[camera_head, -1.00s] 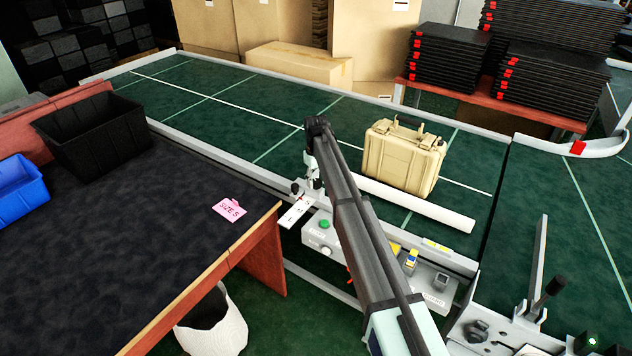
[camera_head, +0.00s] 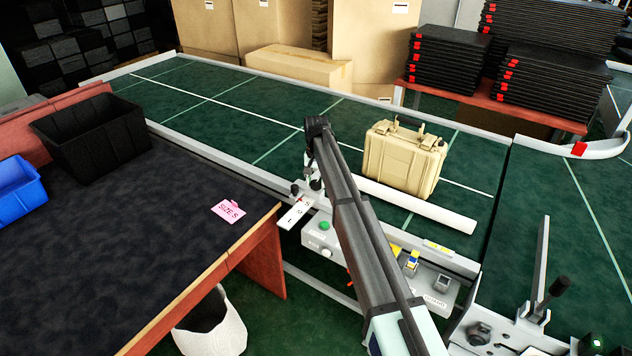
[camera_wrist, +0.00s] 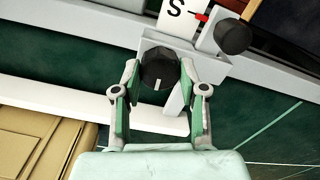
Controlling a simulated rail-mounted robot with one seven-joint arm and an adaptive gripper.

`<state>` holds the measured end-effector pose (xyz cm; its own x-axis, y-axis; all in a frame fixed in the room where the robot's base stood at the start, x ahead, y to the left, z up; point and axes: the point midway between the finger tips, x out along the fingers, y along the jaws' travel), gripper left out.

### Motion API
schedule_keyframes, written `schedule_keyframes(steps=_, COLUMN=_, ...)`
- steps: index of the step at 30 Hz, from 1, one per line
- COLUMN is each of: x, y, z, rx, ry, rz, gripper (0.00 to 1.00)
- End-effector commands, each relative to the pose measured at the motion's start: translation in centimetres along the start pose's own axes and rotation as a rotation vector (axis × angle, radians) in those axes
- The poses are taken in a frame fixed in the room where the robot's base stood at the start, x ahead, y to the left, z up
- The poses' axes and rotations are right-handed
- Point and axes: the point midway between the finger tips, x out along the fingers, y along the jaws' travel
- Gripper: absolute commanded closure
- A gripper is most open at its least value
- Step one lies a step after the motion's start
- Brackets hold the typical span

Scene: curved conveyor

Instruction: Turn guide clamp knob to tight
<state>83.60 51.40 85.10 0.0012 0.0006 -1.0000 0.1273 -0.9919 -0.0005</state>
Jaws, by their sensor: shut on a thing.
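The guide clamp knob (camera_wrist: 158,72) is a dark round knob with a white mark on its face, seen in the wrist view. The mark points toward the bottom of that picture. My gripper (camera_wrist: 157,85) has its two green-padded fingers on either side of the knob and is shut on it. In the head view my gripper (camera_head: 312,178) is at the near conveyor rail, mostly hidden by my arm. The knob cannot be made out there. A white guide rail (camera_head: 420,207) lies on the belt; it also shows in the wrist view (camera_wrist: 100,113).
A white plate with letters (camera_head: 296,213) is beside the gripper. A second dark knob (camera_wrist: 234,36) with a red pointer is close by. A tan case (camera_head: 403,160) stands on the green belt behind the guide. A control panel (camera_head: 322,240) is along the near side.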

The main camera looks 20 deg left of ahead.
Motion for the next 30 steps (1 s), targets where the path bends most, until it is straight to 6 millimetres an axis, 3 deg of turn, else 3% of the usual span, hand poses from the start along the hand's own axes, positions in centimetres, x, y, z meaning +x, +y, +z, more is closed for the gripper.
schedule_keyframes(steps=21, x=0.18, y=0.07, z=0.16, rx=0.091, ry=-0.005, rz=0.002, gripper=0.93)
schedule_keyframes(steps=22, x=0.18, y=0.07, z=0.15, rx=0.091, ry=-0.005, rz=0.002, gripper=0.54)
schedule_keyframes(steps=24, x=0.18, y=0.07, z=0.15, rx=0.090, ry=-0.005, rz=0.002, gripper=0.33)
schedule_keyframes(steps=30, x=0.09, y=0.04, z=0.08, rx=0.089, ry=-0.002, rz=0.001, gripper=0.33)
